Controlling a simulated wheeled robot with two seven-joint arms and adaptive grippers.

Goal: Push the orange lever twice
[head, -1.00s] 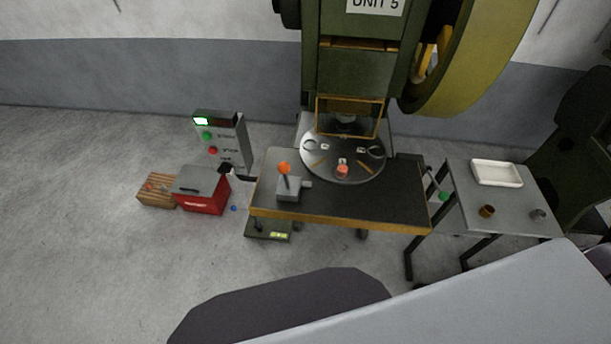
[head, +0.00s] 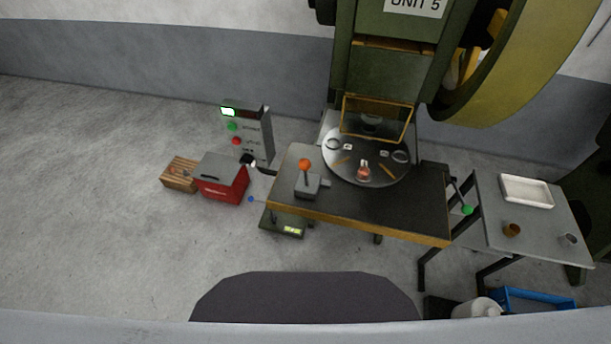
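The orange lever (head: 305,165) has a round orange knob on a short stem. It rises from a small grey box (head: 308,186) on the left part of the dark bench top of the press (head: 400,215). The lever looks nearly upright. Neither of my grippers shows in the head view, so their state and distance from the lever cannot be seen.
A round plate (head: 340,172) with small parts lies behind the lever. A control panel (head: 255,140), a red box (head: 222,183) and a wooden crate (head: 180,175) stand left. A grey side table (head: 535,235) with a white tray (head: 526,191) stands right.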

